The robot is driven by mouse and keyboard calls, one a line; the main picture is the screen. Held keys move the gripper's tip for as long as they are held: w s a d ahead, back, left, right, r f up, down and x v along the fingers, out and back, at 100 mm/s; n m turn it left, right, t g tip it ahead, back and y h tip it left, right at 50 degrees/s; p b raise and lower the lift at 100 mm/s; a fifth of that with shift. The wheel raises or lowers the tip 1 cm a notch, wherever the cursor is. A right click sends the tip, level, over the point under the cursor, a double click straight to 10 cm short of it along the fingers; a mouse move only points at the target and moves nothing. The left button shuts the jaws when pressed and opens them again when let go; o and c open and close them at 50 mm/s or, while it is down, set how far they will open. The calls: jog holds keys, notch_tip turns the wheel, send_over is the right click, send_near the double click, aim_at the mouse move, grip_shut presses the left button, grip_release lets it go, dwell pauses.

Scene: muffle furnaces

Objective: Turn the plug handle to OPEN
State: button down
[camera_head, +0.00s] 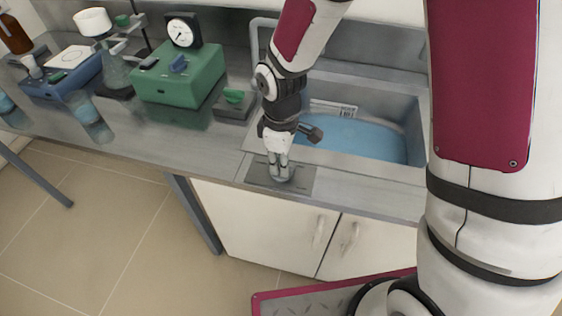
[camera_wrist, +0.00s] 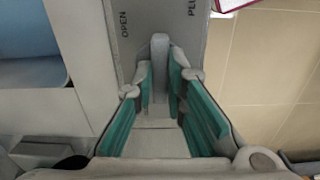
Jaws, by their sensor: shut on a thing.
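The plug handle (camera_wrist: 159,50) is a grey bar on a dark grey plate, seen end-on between my fingers in the wrist view. The word OPEN is printed on the plate (camera_wrist: 139,15) to the left of the bar, and a partly cut-off word starting with PLU is to its right. The bar stands between the two words, upright in that picture. My gripper (camera_wrist: 160,76) is shut on the handle, with teal-padded fingers on both sides. In the head view my gripper (camera_head: 281,172) points down onto the plate (camera_head: 257,172) at the counter's front edge, largely hiding the handle.
A sink with blue water (camera_head: 355,139) lies right behind the plate. A dark tap-like knob (camera_head: 312,133) shows beside my wrist. A small box with a green knob (camera_head: 234,103) and a green device with a dial (camera_head: 178,75) stand to the left. Cabinet doors (camera_head: 270,228) are below.

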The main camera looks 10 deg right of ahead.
jog(key=m, duration=0.4)
jog(key=m+p, duration=0.1)
jog(key=m, duration=0.3)
jog(key=shift+m, duration=0.4)
jog(key=m+p, duration=0.2)
jog(key=m, duration=0.2)
jog(key=m+p, duration=0.1)
jog(key=m, duration=0.3)
jog(key=shift+m+p, duration=0.3)
jog(key=shift+p, duration=0.05)
jog(key=c, duration=1.6)
grip_release()
